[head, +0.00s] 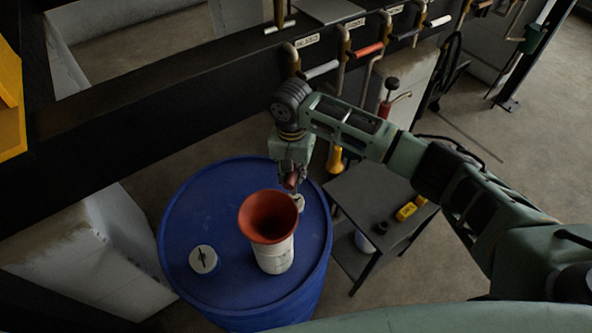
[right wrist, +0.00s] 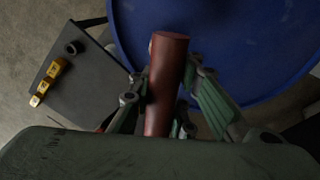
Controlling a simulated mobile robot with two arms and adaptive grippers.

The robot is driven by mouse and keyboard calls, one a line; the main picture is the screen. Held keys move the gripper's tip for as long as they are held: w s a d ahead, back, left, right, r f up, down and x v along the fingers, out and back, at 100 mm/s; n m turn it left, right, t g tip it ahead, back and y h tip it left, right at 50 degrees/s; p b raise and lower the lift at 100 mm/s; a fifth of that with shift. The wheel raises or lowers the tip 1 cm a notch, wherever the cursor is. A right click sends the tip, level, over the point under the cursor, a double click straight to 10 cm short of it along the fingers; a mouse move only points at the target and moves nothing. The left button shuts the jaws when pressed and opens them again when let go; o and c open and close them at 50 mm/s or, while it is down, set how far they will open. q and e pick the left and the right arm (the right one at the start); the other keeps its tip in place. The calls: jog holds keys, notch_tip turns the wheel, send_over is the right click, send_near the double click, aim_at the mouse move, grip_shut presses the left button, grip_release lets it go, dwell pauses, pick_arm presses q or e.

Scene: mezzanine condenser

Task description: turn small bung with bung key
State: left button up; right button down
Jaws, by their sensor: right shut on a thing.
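My right gripper (head: 291,180) is shut on a red-brown cylindrical handle, which I take for the bung key (right wrist: 166,80). It hangs above the right side of the blue drum's top (head: 190,215). A small pale fitting, likely the small bung (head: 299,202), shows just below the gripper near the drum's right rim. I cannot tell whether the key touches it. In the right wrist view the handle stands between the fingers (right wrist: 168,100), and the bung is hidden. My left gripper is not in view.
A red funnel (head: 267,215) on a white container (head: 274,259) stands on the drum, close left of the gripper. A larger pale cap (head: 203,259) is at the drum's left. A dark side table (head: 372,200) holds a yellow object (head: 406,212). Pipes with handles line the beam behind.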

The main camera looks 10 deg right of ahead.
aim_at(296, 193)
jog(key=shift+f+b, duration=0.5)
jog(key=shift+f, duration=2.35)
jog(key=shift+r+n+p, duration=0.15)
jog(key=shift+n+p, duration=0.45)
jog(key=shift+n, duration=0.8)
jog(key=n, duration=0.5)
jog(key=shift+w+n, duration=0.1)
jog(key=shift+n, duration=0.3)
jog(key=n, duration=0.4)
jog(key=shift+t, duration=0.3)
jog(key=n, duration=0.3)
jog(key=shift+w+n, duration=0.1)
jog(key=shift+n, duration=0.2)
jog(key=shift+r, duration=2.45)
